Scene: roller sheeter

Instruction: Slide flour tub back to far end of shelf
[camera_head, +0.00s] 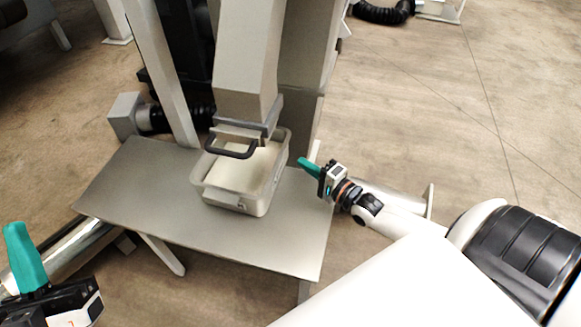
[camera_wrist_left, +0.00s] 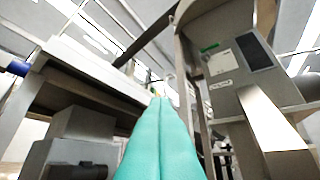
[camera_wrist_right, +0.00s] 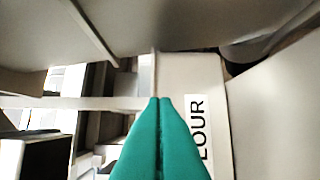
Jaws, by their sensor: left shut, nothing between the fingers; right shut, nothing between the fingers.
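The flour tub (camera_head: 238,204), a pale open box with pale flour inside, stands upright on the grey metal shelf (camera_head: 130,205), under the machine's chute. In the right wrist view the tub's wall (camera_wrist_right: 185,80) shows a label reading "LOUR", partly hidden by my fingers. My right gripper (camera_head: 303,164) is shut and empty beside the tub's right side; whether it touches the tub I cannot tell. It also shows in the right wrist view (camera_wrist_right: 160,100). My left gripper (camera_head: 14,228) is shut and empty at the lower left, away from the tub; its teal fingers show in the left wrist view (camera_wrist_left: 160,100).
The chute (camera_head: 246,70) with a dark handle (camera_head: 230,155) hangs low over the tub's back. A grey upright post (camera_head: 160,70) stands at the shelf's back left. The shelf's left and front parts are bare. Metal rollers lie at both sides.

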